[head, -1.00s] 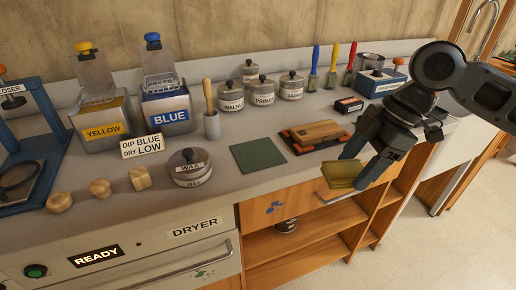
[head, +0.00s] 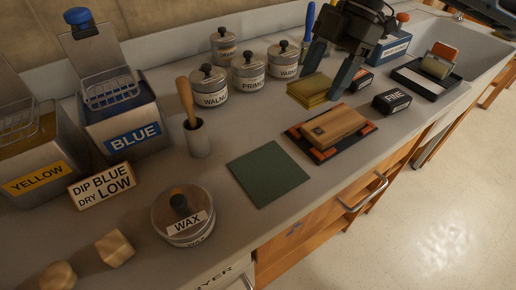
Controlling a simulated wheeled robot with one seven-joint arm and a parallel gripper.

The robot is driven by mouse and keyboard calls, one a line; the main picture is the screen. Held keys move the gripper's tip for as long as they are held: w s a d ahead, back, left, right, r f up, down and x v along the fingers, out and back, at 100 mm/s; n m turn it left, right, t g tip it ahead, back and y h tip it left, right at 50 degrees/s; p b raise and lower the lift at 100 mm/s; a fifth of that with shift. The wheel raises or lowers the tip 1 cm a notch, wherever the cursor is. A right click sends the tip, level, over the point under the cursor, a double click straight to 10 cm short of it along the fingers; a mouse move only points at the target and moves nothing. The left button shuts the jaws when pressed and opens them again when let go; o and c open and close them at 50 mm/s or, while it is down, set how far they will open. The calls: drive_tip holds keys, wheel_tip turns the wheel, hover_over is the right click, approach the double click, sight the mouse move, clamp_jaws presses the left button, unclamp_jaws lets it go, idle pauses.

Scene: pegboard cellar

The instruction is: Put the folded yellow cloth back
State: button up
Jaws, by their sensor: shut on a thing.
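The folded yellow cloth (head: 308,90) is a flat, layered square in the head view, over the back part of the counter. It is behind the wooden block and in front of the lidded tins. My gripper (head: 323,82) comes down from the upper right and is shut on the cloth, one dark finger on each side. I cannot tell whether the cloth's underside touches the counter.
A wooden block (head: 334,123) lies on a dark tray with orange corners. A green square mat (head: 268,173) lies bare beside it. Tins including PRIMER (head: 249,72), a small dark box (head: 391,101) and a black tray (head: 413,82) stand close around. A wax tin (head: 184,215) is nearer.

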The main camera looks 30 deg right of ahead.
drive_tip(key=shift+w+a+f, duration=0.1)
drive_tip(key=shift+a+f, duration=0.05)
drive_tip(key=shift+a, duration=0.1)
drive_tip(key=p, duration=0.1)
hover_over(275, 171)
drive_tip(key=d, duration=0.2)
drive_tip(key=f, duration=0.6)
drive_tip(key=shift+a+f, duration=0.2)
drive_tip(key=shift+f, duration=0.05)
drive_tip(key=shift+a+f, duration=0.1)
drive_tip(key=shift+f, duration=2)
drive_tip(key=shift+f, duration=0.1)
drive_tip(key=o, duration=0.9)
drive_tip(key=shift+o, duration=0.2)
drive_tip(key=v, duration=1.2)
